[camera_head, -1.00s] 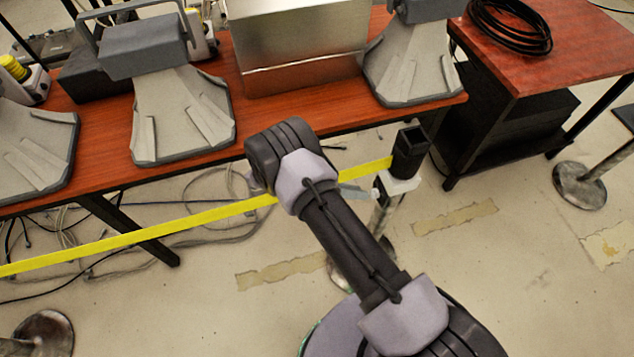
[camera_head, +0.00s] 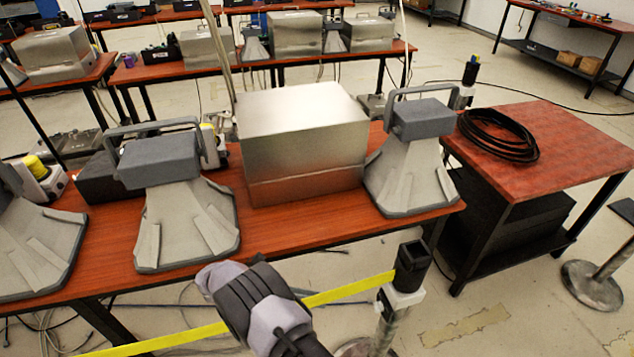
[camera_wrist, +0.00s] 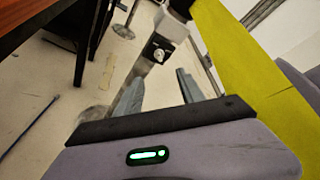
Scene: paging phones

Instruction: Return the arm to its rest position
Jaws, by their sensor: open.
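My arm (camera_head: 255,306) shows at the bottom of the head view, in front of the yellow barrier tape. My gripper cannot be made out in the head view. In the wrist view my gripper (camera_wrist: 158,75) is open, with its two grey fingers apart and nothing held between them. Beyond the fingers stands a barrier post (camera_wrist: 160,50), and the yellow tape (camera_wrist: 250,75) runs close along the right side. I cannot tell whether the tape touches my gripper.
The post (camera_head: 405,275) holds the tape (camera_head: 345,291) before a wooden table (camera_head: 270,222) bearing paging phones (camera_head: 190,215) and a metal box (camera_head: 300,140). A red side table (camera_head: 570,150) with coiled cable (camera_head: 497,135) stands right. Another post base (camera_head: 592,284) is far right.

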